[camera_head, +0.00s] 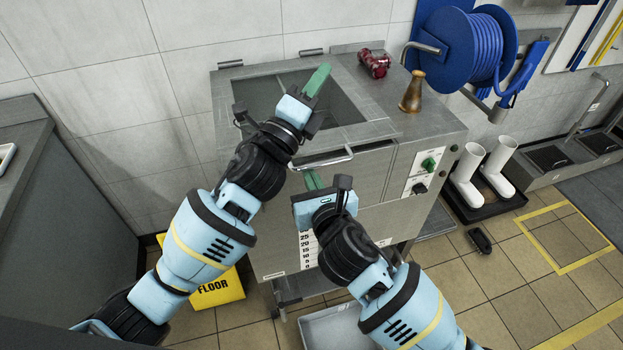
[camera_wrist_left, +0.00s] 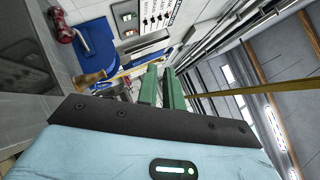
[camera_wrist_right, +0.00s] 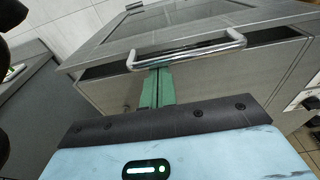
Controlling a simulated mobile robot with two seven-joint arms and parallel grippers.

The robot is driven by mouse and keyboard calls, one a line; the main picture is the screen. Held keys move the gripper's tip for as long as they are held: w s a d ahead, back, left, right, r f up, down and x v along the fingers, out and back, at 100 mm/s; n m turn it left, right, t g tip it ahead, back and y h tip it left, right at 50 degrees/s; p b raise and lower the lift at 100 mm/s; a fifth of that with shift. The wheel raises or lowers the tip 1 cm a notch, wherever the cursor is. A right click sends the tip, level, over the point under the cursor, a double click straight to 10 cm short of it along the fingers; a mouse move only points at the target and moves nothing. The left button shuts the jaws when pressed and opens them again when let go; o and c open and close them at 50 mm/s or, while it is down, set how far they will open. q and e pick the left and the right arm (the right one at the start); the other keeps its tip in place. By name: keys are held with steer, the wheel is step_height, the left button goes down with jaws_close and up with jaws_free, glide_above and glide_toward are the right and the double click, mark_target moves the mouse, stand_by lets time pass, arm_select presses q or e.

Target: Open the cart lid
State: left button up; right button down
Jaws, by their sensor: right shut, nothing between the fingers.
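The steel cart (camera_head: 330,215) stands against the tiled wall. Its lid (camera_head: 377,128) has a grey window and a bar handle (camera_head: 325,161) on the front edge. The handle also crosses the right wrist view (camera_wrist_right: 190,52), with a dark strip under the lid edge; I cannot tell whether the lid is slightly raised. My right gripper (camera_head: 313,180) is shut and empty, its green fingertips (camera_wrist_right: 158,72) just below the handle; contact is unclear. My left gripper (camera_head: 318,80) is above the lid window, empty, with a narrow gap between its fingers (camera_wrist_left: 161,88).
A blue hose reel (camera_head: 462,55) hangs behind. A yellow floor sign (camera_head: 218,290) and a grey tray (camera_head: 335,328) are low in front. White boots (camera_head: 467,178) stand right.

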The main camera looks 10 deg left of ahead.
arm_select(q)
steer(key=shift+o, duration=1)
steer(key=v, duration=1.2)
steer(key=s+a+f+n+g+y, duration=0.25)
steer(key=f+n, duration=0.25)
steer(key=f, duration=0.3)
steer(key=s+a+f+n+g+y, duration=0.15)
steer(key=s+f+n, duration=0.3)
steer(key=f, duration=0.45)
steer(key=s+a+f+n+g+y, duration=0.1)
steer(key=s+a+f+n+y, duration=0.15)
steer(key=f+n, duration=0.45)
steer(key=s+a+f+n+g+y, duration=0.1)
steer(key=s+a+f+n+g, duration=0.1)
steer(key=s+f+n, duration=0.3)
steer(key=s+a+f+n+g+y, duration=0.1)
steer(key=s+f+n+g, duration=0.4)
steer(key=s+f, duration=0.7)
steer(key=s+a, duration=0.1)
steer(key=s, duration=0.7)
steer(key=shift+a+f, duration=0.15)
steer(key=shift+f, duration=0.25)
steer(key=shift+w, duration=0.1)
